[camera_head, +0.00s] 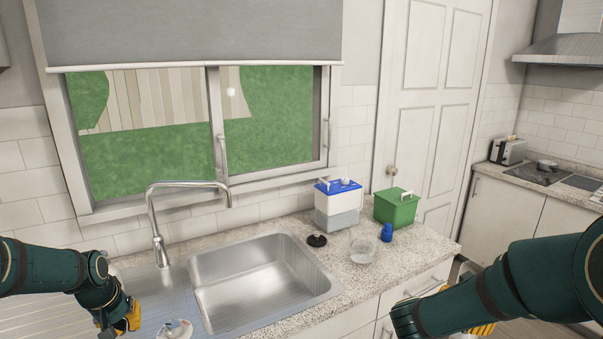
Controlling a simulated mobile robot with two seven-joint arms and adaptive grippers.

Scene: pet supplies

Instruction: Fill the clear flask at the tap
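A clear, see-through vessel (362,248), which looks like the flask, stands on the granite counter right of the sink. The chrome tap (158,225) rises behind the sink, its spout reaching right over the basin's back left part. No water stream is visible. My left gripper (132,318), with yellow parts, is low on the left over the ribbed drainer, well away from the clear vessel; its fingers are not clear. My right gripper (482,329) is mostly hidden behind its own arm at the lower right, in front of the counter. No hold on anything is visible.
A steel sink basin (245,305) looks empty. A black stopper-like piece (316,240), a blue cap-like piece (387,233), a white box with a blue lid (338,206) and a green box (396,208) surround the vessel. A whitish object (175,329) is cut off at the bottom edge.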

